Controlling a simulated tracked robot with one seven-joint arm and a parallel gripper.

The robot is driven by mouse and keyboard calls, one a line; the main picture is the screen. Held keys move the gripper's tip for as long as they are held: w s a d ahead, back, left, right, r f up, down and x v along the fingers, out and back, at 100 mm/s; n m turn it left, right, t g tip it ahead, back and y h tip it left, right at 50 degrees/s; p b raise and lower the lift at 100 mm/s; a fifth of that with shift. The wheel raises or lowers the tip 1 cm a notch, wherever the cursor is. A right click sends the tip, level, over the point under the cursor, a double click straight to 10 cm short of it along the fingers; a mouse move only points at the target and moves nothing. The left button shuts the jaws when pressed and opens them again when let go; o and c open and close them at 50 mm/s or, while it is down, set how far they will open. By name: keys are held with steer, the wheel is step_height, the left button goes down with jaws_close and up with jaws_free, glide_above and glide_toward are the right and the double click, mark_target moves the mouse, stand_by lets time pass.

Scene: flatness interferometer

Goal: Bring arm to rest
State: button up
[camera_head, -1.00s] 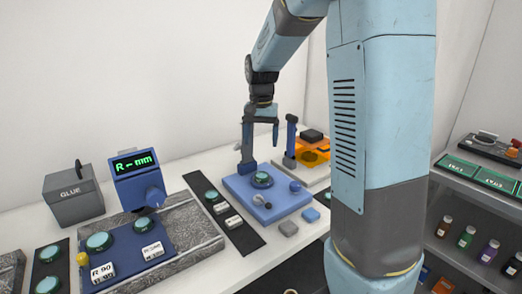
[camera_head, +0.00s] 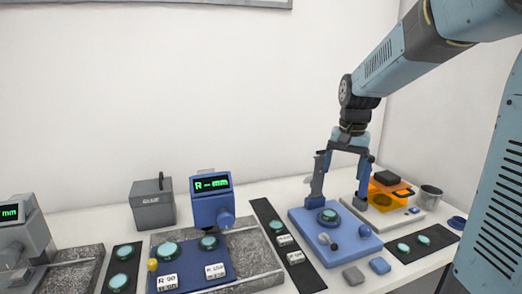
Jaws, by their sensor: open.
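My gripper (camera_head: 344,168) hangs from my pale blue arm, fingers down and spread, with nothing seen between them. In the picture it is above and behind the blue base block (camera_head: 362,249), right of centre. A green-topped round disc (camera_head: 328,216) sits on that block, lower than the fingers and apart from them. Dark uprights with blue feet overlap the fingers in the picture, so the exact fingertips and the gap to the uprights are hard to tell.
An orange unit (camera_head: 387,195) and a metal cup (camera_head: 431,196) stand right. Dark strips with discs (camera_head: 422,241) lie on the white bench. Free space is above the bench at left.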

steer(key=s+r+n+t, duration=0.2)
steer(key=s, duration=0.9)
steer(key=s+r+n+t, duration=0.1)
steer(key=s+n+t, duration=0.1)
steer(key=s, duration=0.9)
steer(key=shift+s+a+r, duration=0.15)
steer(key=shift+r, duration=0.2)
